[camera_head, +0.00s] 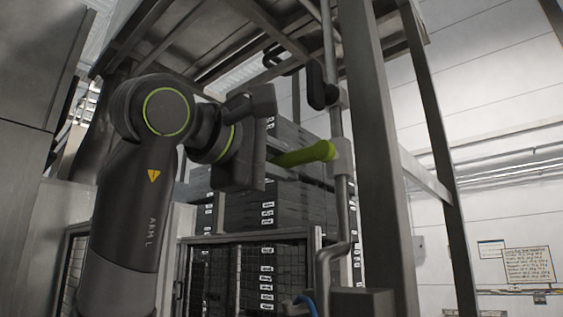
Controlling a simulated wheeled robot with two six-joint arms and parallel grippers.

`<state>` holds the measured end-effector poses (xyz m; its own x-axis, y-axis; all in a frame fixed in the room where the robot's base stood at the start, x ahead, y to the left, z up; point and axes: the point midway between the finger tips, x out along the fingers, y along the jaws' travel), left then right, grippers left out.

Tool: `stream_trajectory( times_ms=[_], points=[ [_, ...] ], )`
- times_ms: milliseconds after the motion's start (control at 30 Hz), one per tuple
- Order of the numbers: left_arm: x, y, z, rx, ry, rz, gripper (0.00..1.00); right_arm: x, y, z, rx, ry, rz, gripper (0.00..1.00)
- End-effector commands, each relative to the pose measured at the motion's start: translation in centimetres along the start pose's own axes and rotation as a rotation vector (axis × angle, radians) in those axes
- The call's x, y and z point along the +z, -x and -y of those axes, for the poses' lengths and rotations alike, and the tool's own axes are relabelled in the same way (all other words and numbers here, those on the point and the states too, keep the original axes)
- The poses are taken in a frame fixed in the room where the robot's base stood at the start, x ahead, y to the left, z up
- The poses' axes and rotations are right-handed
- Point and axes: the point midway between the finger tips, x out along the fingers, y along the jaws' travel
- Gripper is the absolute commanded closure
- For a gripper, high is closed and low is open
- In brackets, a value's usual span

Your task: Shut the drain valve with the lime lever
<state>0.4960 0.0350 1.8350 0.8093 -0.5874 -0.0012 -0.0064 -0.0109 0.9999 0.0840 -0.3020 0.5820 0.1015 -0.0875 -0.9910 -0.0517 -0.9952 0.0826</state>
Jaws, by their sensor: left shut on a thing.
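The lime lever (306,154) sticks out to the left from a grey valve body (342,158) on a vertical pipe, in the middle of the head view. It lies nearly level, its left end slightly lower. My left gripper (268,162) is shut on the lever's left end. The gripper hides that end and its fingertips are hard to make out. My right gripper is not in view.
A black handle (317,85) sits higher on the same pipe. A thick steel post (380,150) stands just right of the pipe. Dark stacked crates (290,205) fill the space behind a wire-mesh fence (250,240). A notice (528,265) hangs on the right wall.

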Motion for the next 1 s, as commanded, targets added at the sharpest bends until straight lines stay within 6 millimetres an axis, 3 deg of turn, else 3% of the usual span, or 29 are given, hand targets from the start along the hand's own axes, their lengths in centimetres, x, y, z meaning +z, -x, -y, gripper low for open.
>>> stream_trajectory(
  times_ms=[300,333,467,800,1000],
  points=[
    [0.0,0.1,-0.1,0.004,-0.007,0.000,1.00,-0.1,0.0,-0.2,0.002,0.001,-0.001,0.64],
    [0.1,0.1,-0.1,0.004,-0.006,0.000,0.76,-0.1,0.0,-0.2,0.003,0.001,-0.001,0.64],
    [0.0,0.1,-0.1,0.003,-0.005,0.000,0.59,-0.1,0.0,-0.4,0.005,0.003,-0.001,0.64],
    [0.0,0.3,0.0,0.003,-0.003,0.000,0.58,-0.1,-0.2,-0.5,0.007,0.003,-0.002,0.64],
    [0.0,3.1,0.3,0.007,-0.004,-0.002,0.58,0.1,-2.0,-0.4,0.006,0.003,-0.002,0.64]
  ],
)
